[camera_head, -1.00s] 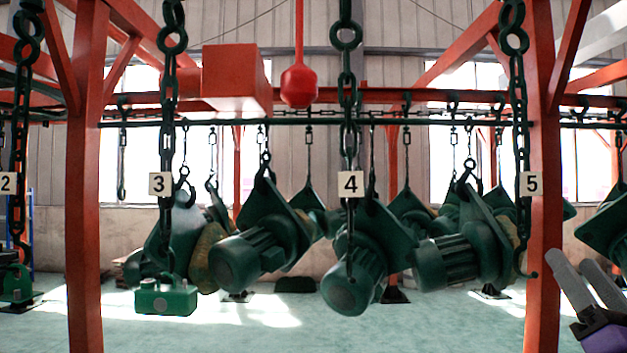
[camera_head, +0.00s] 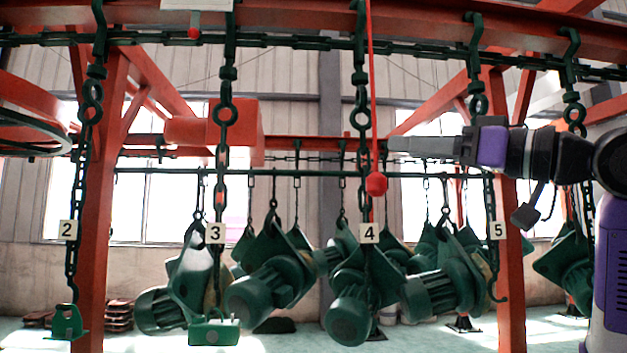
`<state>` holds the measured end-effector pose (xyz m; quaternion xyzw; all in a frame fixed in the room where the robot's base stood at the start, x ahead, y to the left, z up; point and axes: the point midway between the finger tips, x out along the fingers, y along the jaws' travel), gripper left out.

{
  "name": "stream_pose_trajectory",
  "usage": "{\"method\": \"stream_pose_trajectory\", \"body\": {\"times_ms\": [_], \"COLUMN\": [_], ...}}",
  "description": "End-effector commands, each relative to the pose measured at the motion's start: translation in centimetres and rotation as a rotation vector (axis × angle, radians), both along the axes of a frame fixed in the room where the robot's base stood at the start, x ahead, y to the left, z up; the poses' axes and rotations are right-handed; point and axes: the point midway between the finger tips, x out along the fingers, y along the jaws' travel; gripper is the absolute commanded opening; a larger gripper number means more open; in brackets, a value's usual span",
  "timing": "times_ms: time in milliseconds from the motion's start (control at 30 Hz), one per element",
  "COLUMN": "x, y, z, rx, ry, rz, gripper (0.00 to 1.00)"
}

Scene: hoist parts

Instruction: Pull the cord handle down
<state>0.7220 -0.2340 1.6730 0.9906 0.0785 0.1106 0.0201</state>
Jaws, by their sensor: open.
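The cord handle is a red knob (camera_head: 376,184) at the lower end of a thin red cord (camera_head: 373,90). It hangs right of centre in the head view, in front of the beams. My gripper (camera_head: 392,146) comes in from the right with its grey fingers pointing left. It is open. In the picture its fingertips are just right of the cord and a little above the knob. They look apart from both, but the depth between them cannot be told.
Dark chains with number tags hang around the cord; the chain with tag 4 (camera_head: 369,234) is just behind or beside it. Green motors (camera_head: 270,285) hang below and behind. Red posts (camera_head: 95,200) stand left and right. A red beam (camera_head: 300,12) crosses above.

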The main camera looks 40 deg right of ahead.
Motion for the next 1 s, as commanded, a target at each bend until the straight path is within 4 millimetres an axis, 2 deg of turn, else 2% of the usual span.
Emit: {"method": "stream_pose_trajectory", "body": {"times_ms": [33, 100, 300, 467, 800, 1000], "x": [0.4, 0.6, 0.9, 2.4, 7.2, 8.4], "y": [-0.1, 0.1, 0.3, 0.5, 1.4, 1.6], "z": [-1.4, -3.0, -5.3, -5.4, -5.3, -5.4], "rx": [0.009, 0.012, 0.013, 0.019, 0.019, 0.019], "ry": [0.057, 0.122, 0.222, 0.230, 0.226, 0.225], "rz": [0.013, 0.028, 0.036, 0.035, 0.035, 0.033], "gripper": [0.52, 0.52, 0.52, 0.52, 0.52, 0.52]}}
